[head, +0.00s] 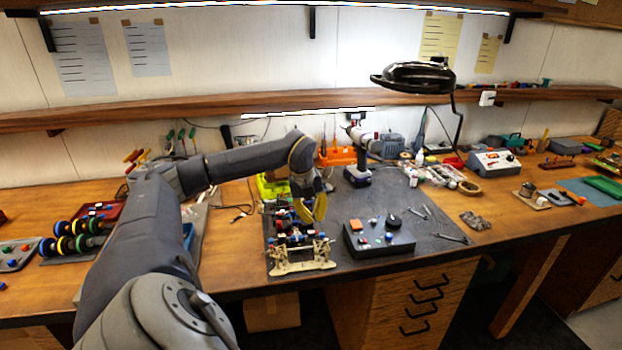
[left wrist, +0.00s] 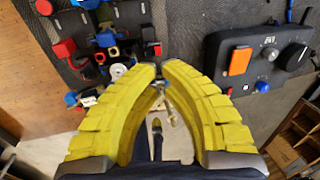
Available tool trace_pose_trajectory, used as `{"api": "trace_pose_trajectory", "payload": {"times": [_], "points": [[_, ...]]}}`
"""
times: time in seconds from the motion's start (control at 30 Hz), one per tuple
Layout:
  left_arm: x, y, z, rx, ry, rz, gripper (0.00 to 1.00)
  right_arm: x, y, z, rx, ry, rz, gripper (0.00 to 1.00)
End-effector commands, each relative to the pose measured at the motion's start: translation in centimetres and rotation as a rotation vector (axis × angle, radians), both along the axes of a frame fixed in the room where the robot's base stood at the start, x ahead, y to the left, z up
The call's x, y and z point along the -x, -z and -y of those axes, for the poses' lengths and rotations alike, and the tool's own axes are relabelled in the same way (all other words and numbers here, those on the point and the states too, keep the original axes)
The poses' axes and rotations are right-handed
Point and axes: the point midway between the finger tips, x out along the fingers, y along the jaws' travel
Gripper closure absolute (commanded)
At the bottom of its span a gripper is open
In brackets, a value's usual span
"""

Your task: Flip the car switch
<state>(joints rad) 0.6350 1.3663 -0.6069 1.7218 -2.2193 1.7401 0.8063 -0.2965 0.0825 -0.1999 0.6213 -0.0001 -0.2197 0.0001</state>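The RC car (head: 302,262) sits on the dark mat near the table's front edge, with a pale front frame and red, blue and black parts. In the left wrist view several red, blue and black parts (left wrist: 110,40) show at upper left. I cannot tell which small part is the switch. My left gripper (head: 312,218) is above the car in the head view. In the left wrist view its yellow fingers (left wrist: 159,70) curve in until their tips nearly meet, with nothing clearly held. The fingers hide part of what lies below. My right gripper is not in view.
A black box (head: 378,240) with an orange block and knobs lies right of the car. A drill (head: 357,176) stands behind, and wrenches (head: 452,238) lie on the mat's right. A lamp (head: 415,76) hangs above. The table's front edge is close to the car.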

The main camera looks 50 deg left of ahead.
Motion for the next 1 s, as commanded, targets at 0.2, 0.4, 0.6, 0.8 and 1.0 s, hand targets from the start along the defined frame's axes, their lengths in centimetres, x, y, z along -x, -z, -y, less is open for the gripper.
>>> {"api": "trace_pose_trajectory", "payload": {"times": [0.2, 0.4, 0.6, 0.8, 1.0], "points": [[-0.5, 3.2, 0.3, 0.002, -0.001, -0.001, 1.00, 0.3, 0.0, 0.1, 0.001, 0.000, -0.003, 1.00], [-0.9, 4.9, 0.5, 0.002, -0.001, 0.000, 1.00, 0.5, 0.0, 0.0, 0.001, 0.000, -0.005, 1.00], [-1.0, 5.6, 0.5, 0.000, -0.001, 0.000, 1.00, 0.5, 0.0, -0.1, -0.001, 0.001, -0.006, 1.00], [-1.0, 5.6, 0.5, 0.000, -0.001, 0.001, 1.00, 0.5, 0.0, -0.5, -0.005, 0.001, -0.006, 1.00], [-0.8, 5.7, 0.4, -0.002, -0.003, -0.003, 1.00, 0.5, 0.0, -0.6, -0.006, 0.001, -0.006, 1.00]]}}
